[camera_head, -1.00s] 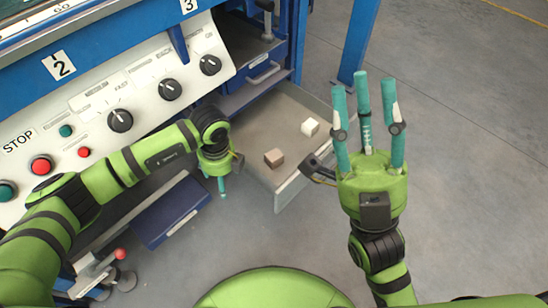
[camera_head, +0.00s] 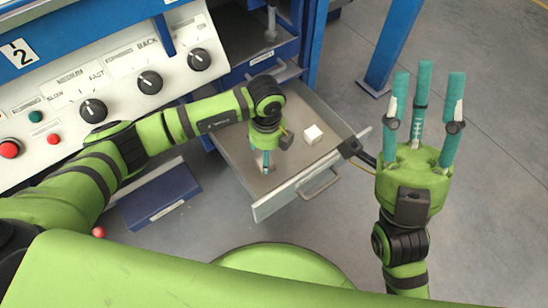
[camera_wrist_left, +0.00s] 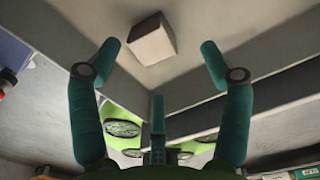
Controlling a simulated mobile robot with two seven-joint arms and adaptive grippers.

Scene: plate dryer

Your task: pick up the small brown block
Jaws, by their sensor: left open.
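My left gripper (camera_head: 266,160) points down into the open drawer, its teal fingers open. The small brown block is largely hidden behind this gripper in the head view. In the left wrist view, a pale grey-brown block (camera_wrist_left: 152,40) lies on the drawer floor beyond and between the open fingertips (camera_wrist_left: 160,65), apart from them. Its position suits the brown block, but its colour is hard to judge there. A white block (camera_head: 313,134) lies in the drawer to the right of the left gripper. My right gripper (camera_head: 424,85) is open and empty, fingers up, right of the drawer.
The grey metal drawer (camera_head: 232,150) has raised walls and a front handle (camera_head: 318,185). The control panel (camera_head: 120,75) with knobs and buttons is at left. A blue box (camera_head: 160,196) sits below it. A blue post (camera_head: 392,45) stands behind. Open floor (camera_head: 490,200) lies at right.

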